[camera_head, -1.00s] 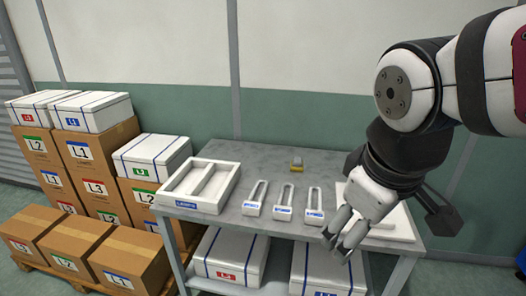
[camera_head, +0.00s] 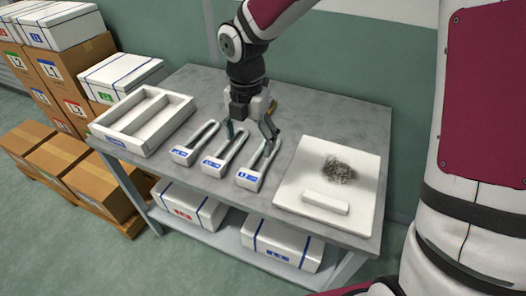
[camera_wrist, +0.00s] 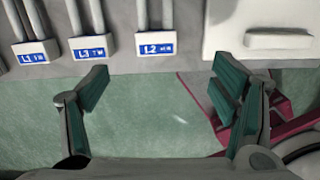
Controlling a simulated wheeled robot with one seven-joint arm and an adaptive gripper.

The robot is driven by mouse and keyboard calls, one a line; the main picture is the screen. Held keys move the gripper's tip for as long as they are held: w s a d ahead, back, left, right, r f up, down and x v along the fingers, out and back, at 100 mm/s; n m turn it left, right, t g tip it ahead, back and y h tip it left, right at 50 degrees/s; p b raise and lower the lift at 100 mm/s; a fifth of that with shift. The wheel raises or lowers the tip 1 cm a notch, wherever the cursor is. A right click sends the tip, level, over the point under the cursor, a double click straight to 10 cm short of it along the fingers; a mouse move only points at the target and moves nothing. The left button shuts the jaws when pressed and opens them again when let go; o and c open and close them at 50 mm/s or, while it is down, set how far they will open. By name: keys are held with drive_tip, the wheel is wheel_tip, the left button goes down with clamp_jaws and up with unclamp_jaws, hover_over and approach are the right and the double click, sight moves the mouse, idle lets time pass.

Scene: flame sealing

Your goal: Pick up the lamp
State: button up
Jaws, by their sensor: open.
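Three white U-shaped lamps with blue-white labels lie side by side on the grey table: the left lamp (camera_head: 195,143), the middle lamp (camera_head: 225,148) and the right lamp (camera_head: 259,165). In the wrist view their label ends read L1 (camera_wrist: 35,51), L3 (camera_wrist: 88,47) and L2 (camera_wrist: 157,45). My gripper (camera_head: 250,134) is open and empty, fingers pointing down, over the far ends of the middle and right lamps. Its green-padded fingers are spread wide in the wrist view (camera_wrist: 160,90), with the table's front edge and floor showing between them. Contact with a lamp cannot be told.
A white two-slot tray (camera_head: 170,118) stands left of the lamps. A white board (camera_head: 358,212) on the right bears a dark fibrous patch (camera_head: 339,169) and a white bar (camera_head: 325,203). White boxes (camera_head: 281,242) sit on the lower shelf. Cartons (camera_head: 106,181) stand at left.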

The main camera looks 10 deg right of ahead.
sight(250, 173)
drive_tip(key=shift+n, duration=0.3)
drive_tip(key=f, duration=0.3)
drive_tip(key=f+b, duration=0.1)
drive_tip(key=f, duration=0.5)
drive_tip(key=shift+w, duration=0.25)
drive_tip(key=shift+a+f+b, duration=0.15)
drive_tip(key=shift+f+b, duration=0.2)
drive_tip(key=shift+f, duration=1)
drive_tip(key=shift+a+f+b, duration=0.1)
drive_tip(key=shift+f+b, duration=0.2)
drive_tip(key=shift+f, duration=1.05)
drive_tip(key=c, duration=1.3)
drive_tip(key=shift+r, duration=0.1)
drive_tip(key=shift+c, duration=0.2)
